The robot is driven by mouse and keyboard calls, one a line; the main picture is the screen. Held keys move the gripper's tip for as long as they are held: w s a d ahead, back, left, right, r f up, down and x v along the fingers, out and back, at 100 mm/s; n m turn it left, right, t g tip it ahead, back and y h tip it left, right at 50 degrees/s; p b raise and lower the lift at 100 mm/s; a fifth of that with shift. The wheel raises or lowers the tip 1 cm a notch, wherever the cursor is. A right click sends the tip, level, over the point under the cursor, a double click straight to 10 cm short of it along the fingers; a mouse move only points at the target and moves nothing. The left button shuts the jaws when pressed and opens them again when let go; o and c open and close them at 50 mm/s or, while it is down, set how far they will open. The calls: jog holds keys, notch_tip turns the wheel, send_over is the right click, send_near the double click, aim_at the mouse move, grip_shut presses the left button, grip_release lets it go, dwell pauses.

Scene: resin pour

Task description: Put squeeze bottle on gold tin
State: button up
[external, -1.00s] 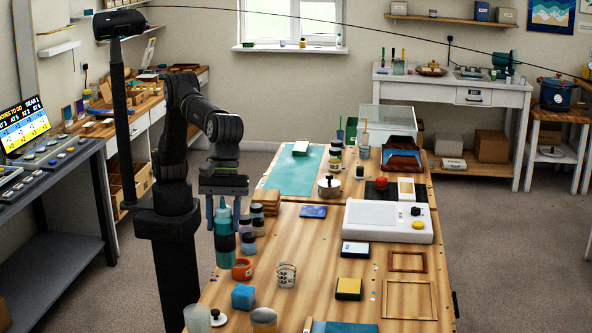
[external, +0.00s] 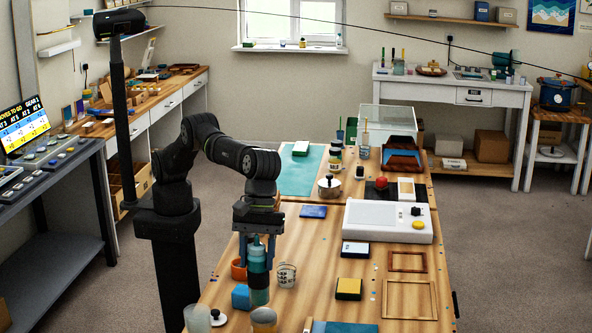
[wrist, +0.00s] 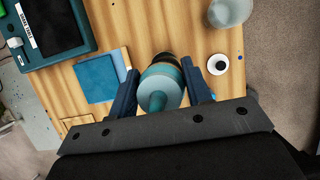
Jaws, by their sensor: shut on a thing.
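My gripper (external: 257,247) is shut on the squeeze bottle (external: 258,281), a teal bottle with darker bands, held upright above the front of the table. In the wrist view the bottle (wrist: 160,88) points its nozzle toward the camera between my two fingers (wrist: 158,82). The gold tin (external: 264,317) stands at the table's front edge, just below the bottle in the external view. In the wrist view a dark and gold rim, likely the tin's, shows past the bottle, which hides most of it. I cannot tell whether bottle and tin touch.
A blue cube (external: 241,297), an orange cup (external: 238,270) and a white patterned cup (external: 287,275) stand close to the bottle. A translucent cup (wrist: 230,10) and a white disc with a black knob (wrist: 218,64) are nearby. A blue sheet (wrist: 100,77) lies beside the bottle.

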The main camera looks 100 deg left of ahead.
aim_at(261, 273)
jog(key=shift+w+f, duration=0.35)
jog(key=shift+f, duration=2)
jog(key=o, duration=1.4)
jog(key=shift+o, duration=0.2)
jog(key=v, duration=1.2)
